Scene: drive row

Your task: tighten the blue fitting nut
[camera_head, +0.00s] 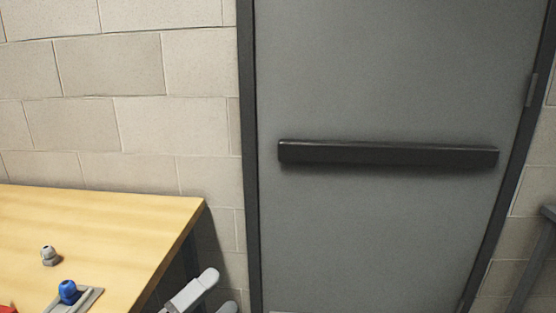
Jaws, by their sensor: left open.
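The blue fitting nut (68,291) stands on a small grey plate (92,298) on the wooden table, at the bottom left of the head view. The plate is partly cut off by the bottom edge. My left gripper (219,291) shows at the bottom, right of the table corner, with light grey fingers. It is open, with nothing visible between the fingers, and is well to the right of the blue nut, not touching it. The rest of this gripper is below the picture. My right gripper is not in view.
A grey-white fitting (49,256) stands on the wooden table (130,220), behind the blue nut. A red thing (7,309) is cut off at the bottom left corner. A grey door with a black push bar (385,155) is at right. The table's right part is bare.

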